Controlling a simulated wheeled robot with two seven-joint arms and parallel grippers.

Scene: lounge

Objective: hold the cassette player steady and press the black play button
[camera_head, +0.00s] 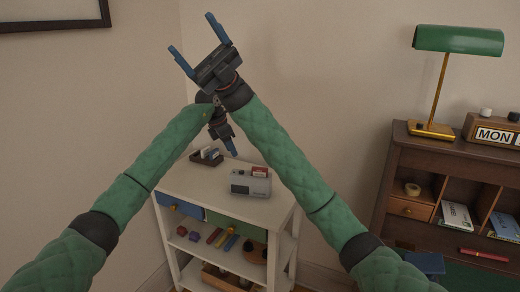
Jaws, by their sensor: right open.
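The cassette player (250,187) is a small grey box on top of the white shelf unit, with a reddish piece at its upper right. A play button cannot be made out at this size. My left gripper (231,148) points down above the shelf top, behind and left of the player and apart from it. Its fingers show almost edge-on, so their opening is unclear. My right gripper (190,33) is raised in front of the wall, blue fingers spread wide and empty, pointing up and left, far from the player.
A dark tray (202,161) with small items stands on the white shelf unit (180,178), left of the player. Several small coloured objects lie on the shelf below. A brown desk (395,165) with a green lamp (458,40) stands at the right. The shelf top's front is clear.

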